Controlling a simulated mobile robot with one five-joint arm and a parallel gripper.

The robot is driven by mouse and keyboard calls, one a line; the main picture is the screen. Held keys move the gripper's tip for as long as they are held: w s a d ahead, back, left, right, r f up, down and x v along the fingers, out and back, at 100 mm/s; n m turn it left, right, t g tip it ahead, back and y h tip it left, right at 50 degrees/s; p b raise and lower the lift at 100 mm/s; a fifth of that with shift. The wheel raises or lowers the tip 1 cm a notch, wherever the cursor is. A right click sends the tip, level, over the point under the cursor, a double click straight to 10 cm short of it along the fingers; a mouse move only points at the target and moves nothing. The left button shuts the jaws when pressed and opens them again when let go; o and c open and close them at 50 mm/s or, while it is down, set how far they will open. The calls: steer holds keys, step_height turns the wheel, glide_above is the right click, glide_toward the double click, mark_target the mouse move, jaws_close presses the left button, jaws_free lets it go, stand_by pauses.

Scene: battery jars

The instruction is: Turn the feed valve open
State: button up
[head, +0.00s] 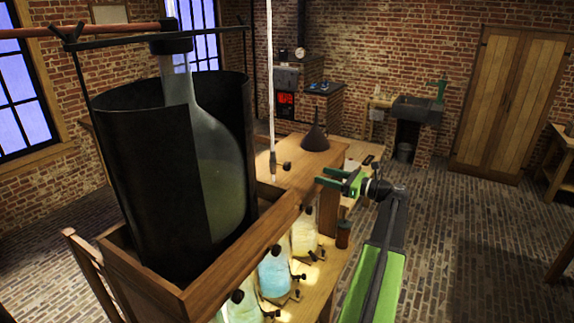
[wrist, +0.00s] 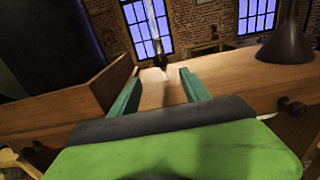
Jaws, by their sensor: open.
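My gripper (head: 333,179) is open and empty, its green fingers at the right edge of the wooden bench. In the wrist view its two fingers (wrist: 160,76) point across the bench top, spread apart. Beyond them a thin glass tube (wrist: 150,25) comes down to a small dark fitting (wrist: 160,61), seen between the fingertips and apart from them. In the head view the tube (head: 270,90) hangs left of my gripper, with a small black knob (head: 286,166) beside its lower end. I cannot tell for sure which fitting is the feed valve.
A large dark cylinder (head: 140,150) with a glass bottle (head: 225,170) stands in a wooden box (head: 220,255) at left. Several glass jars with black knobs, one bluish (head: 274,272), stand below the bench edge. A dark funnel (head: 316,139) stands on the bench (head: 285,182).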

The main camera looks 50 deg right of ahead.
mark_target(290, 166)
steer(key=x, duration=1.5)
steer(key=shift+w, duration=0.4)
jaws_close()
